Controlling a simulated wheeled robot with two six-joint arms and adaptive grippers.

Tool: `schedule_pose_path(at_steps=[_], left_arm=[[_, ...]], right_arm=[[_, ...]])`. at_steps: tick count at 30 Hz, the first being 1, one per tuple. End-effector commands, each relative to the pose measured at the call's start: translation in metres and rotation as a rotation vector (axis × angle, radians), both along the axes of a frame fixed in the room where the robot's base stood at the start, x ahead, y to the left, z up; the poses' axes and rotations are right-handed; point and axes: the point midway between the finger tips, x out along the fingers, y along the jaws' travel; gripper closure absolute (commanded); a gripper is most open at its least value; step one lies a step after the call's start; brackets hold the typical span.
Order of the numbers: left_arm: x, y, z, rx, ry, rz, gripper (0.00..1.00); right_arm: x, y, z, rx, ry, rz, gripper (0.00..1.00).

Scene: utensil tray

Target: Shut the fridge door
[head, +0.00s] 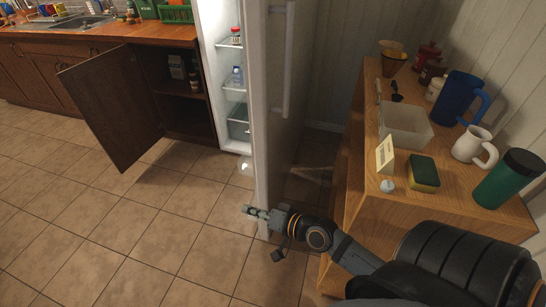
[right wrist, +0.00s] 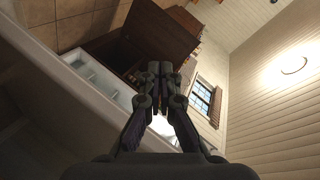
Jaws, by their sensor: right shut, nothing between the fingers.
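The fridge door (head: 287,85) stands wide open, edge toward me, with a long vertical handle (head: 288,60) on its outer face. The lit fridge interior (head: 232,85) shows to its left, with shelves holding a few items. My right gripper (head: 250,211) is shut and empty, near the lower front edge of the door; I cannot tell whether the arm touches it. In the right wrist view the shut fingers (right wrist: 160,72) point past the door's pale edge (right wrist: 70,85) toward the cabinets. My left gripper is not in view.
A brown cabinet door (head: 112,105) hangs open left of the fridge. A wooden side table (head: 400,205) on the right holds a blue mug (head: 455,98), a white mug (head: 470,145), a green tumbler (head: 508,178), a sponge (head: 424,173) and a clear bin (head: 405,128). The tiled floor at left is clear.

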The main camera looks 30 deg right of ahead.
Motion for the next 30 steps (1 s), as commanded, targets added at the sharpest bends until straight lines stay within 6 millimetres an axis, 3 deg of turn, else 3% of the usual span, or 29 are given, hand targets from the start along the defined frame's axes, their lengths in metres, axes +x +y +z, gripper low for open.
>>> schedule_pose_path(at_steps=[3,7,9,11,19,30], left_arm=[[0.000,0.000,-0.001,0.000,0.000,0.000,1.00],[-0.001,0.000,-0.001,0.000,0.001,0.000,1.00],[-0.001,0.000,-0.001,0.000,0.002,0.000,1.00],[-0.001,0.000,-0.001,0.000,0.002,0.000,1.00],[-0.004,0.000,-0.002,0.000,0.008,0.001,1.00],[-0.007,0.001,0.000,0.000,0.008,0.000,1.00]], right_arm=[[0.021,-0.045,0.020,0.275,-0.076,-0.199,1.00],[0.034,-0.111,0.031,0.515,-0.148,-0.438,1.00],[0.035,-0.136,0.031,0.588,-0.172,-0.525,1.00],[0.035,-0.149,0.032,0.623,-0.188,-0.571,1.00],[0.042,-0.159,0.032,0.646,-0.200,-0.602,1.00],[0.110,-0.162,0.033,0.647,-0.200,-0.599,1.00]])
